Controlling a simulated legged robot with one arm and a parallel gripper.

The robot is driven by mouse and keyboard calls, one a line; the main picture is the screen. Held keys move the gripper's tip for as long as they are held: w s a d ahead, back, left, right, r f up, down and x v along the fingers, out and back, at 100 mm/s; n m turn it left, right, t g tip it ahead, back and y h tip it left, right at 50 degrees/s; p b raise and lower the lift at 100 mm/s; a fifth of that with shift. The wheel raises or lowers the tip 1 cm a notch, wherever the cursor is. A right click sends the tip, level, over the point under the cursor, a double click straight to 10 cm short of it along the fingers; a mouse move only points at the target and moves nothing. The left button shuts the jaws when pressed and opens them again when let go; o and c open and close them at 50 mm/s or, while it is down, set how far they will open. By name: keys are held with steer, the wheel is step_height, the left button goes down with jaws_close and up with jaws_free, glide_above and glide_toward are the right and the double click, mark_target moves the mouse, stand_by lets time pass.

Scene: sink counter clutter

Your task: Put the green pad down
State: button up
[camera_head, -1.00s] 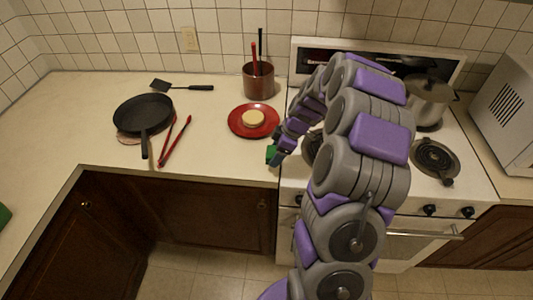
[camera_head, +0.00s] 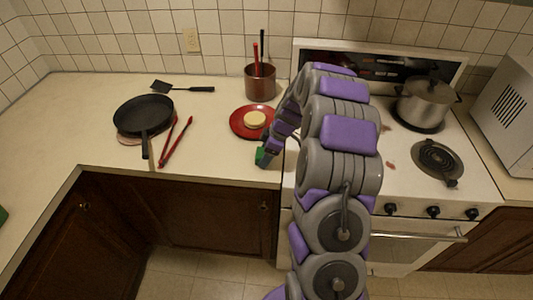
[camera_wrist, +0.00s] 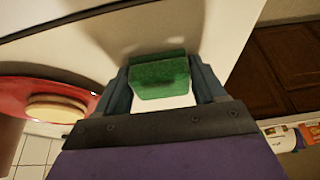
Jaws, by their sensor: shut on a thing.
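The green pad (camera_wrist: 160,78) is a small green block between the two fingers of my gripper (camera_wrist: 163,88) in the wrist view. My gripper is shut on it. In the head view the pad (camera_head: 261,156) shows as a small green patch at the tip of my gripper (camera_head: 266,153), near the counter's front edge, just left of the stove. The pale counter (camera_wrist: 215,25) lies beyond the pad in the wrist view, with a shadow near it. I cannot tell whether the pad touches the counter.
A red plate (camera_head: 238,122) with a round tan item (camera_head: 255,118) sits just behind my gripper. Red tongs (camera_head: 176,140), a black pan (camera_head: 143,114), a spatula (camera_head: 180,88) and a utensil pot (camera_head: 260,84) are on the counter. A steel pot (camera_head: 426,103) stands on the stove (camera_head: 400,165).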

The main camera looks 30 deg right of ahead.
steer(key=o, duration=0.8)
steer(key=shift+a, duration=0.3)
steer(key=shift+o, duration=1)
steer(key=shift+d, duration=0.5)
steer(key=shift+r, duration=0.3)
steer(key=p+v, duration=0.2)
steer(key=v, duration=0.8)
steer(key=s+a+r+m+g, duration=0.1)
steer(key=s+a+r+m, duration=0.1)
steer(key=s+a+r, duration=0.45)
steer(key=s+a+r+m+g, duration=0.1)
steer(key=s+a+r+m, duration=0.15)
steer(key=s+a, duration=0.7)
steer(key=s+a+m+g+h, duration=0.1)
steer(key=s+a+m, duration=0.1)
steer(key=s, duration=0.8)
steer(key=s+a+m+g+h, duration=0.1)
steer(key=s+a+m+h, duration=0.1)
steer(key=s, duration=0.9)
steer(key=a+m, duration=0.1)
steer(key=m, duration=0.1)
steer(key=shift+m+h, duration=0.3)
steer(key=shift+m, duration=0.05)
